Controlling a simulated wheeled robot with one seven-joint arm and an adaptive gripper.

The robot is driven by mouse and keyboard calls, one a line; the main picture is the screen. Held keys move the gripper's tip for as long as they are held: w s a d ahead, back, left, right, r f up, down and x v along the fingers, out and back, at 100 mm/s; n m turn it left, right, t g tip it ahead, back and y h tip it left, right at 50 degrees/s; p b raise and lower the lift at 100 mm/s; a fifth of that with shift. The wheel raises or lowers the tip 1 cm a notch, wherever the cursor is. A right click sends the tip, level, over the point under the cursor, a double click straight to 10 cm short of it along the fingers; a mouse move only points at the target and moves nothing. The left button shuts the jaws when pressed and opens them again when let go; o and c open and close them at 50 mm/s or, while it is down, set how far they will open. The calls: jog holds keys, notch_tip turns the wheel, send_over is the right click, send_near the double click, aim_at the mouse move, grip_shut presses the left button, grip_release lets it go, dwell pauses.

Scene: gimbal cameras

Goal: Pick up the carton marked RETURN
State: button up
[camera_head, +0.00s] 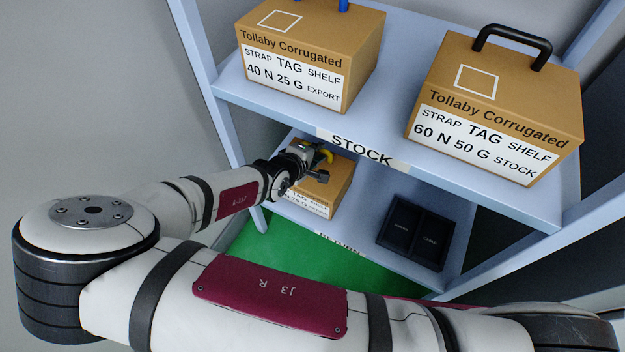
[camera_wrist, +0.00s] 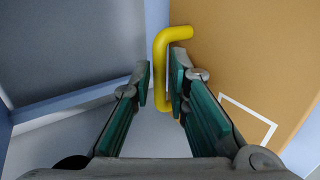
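A brown carton (camera_head: 334,185) with a yellow handle (camera_head: 327,156) sits on the lower shelf; the last word on its label is too small to read. The shelf edge below carries a partly hidden label (camera_head: 340,243) that seems to say RETURN. My gripper (camera_head: 318,165) is above this carton at its handle. In the wrist view, my gripper (camera_wrist: 159,85) has its two green-padded fingers apart. The yellow handle (camera_wrist: 172,36) shows at the fingertips, and the right finger hides part of it. The orange-brown carton (camera_wrist: 240,60) fills the right.
On the upper shelf (camera_head: 385,130), marked STOCK, stand a carton marked EXPORT (camera_head: 290,75) with a blue handle and a carton marked STOCK (camera_head: 490,110) with a black handle. A black two-part bin (camera_head: 415,232) stands right of the lower carton. A shelf post (camera_head: 200,50) is at left.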

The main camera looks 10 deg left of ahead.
jog(key=shift+b+x, duration=1.1)
jog(key=shift+x, duration=0.5)
grip_shut()
